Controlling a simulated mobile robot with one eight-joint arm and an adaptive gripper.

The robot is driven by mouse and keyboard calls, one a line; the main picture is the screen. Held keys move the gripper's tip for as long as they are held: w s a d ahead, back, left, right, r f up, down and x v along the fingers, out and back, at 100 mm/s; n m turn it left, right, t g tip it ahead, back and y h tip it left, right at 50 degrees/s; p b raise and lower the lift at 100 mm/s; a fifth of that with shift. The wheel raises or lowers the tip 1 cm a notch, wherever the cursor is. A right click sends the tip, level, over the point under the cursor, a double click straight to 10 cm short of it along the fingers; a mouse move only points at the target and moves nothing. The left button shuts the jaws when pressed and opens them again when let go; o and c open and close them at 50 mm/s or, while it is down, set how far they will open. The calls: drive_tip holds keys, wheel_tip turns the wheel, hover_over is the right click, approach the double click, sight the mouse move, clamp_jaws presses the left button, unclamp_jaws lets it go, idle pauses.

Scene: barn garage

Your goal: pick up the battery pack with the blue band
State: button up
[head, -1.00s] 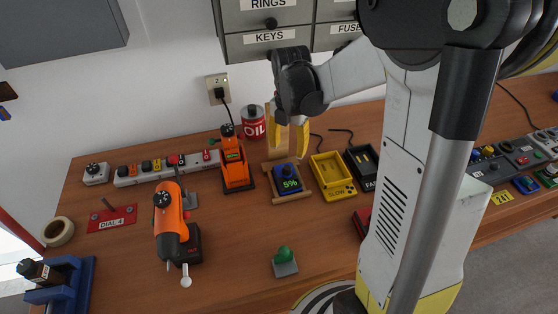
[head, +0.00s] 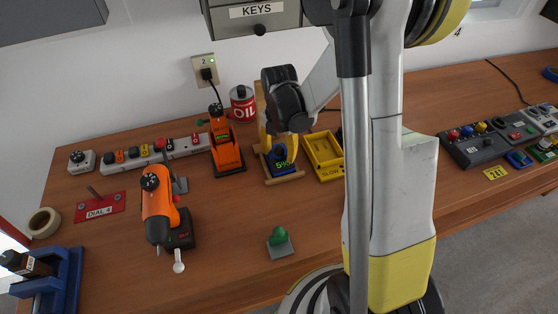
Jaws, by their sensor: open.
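The battery pack with the blue band (head: 283,168) sits in a wooden cradle (head: 285,179) on the workbench. It has a dark body and a green display, partly hidden by my gripper; in the earlier view it reads 5%. My gripper (head: 279,148) points down with its yellow fingers apart, one to each side of the top of the pack. I cannot tell whether the fingers touch it.
An orange charger (head: 226,152) stands left of the cradle, and a yellow SLOW charger (head: 323,155) close on its right. A red OIL can (head: 243,104) is behind. An orange drill (head: 160,211) and a green knob on a grey plate (head: 280,243) are nearer. My arm hides bench space at right.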

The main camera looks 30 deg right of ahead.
drive_tip(key=shift+c, duration=0.5)
clamp_jaws()
drive_tip(key=shift+r, duration=0.1)
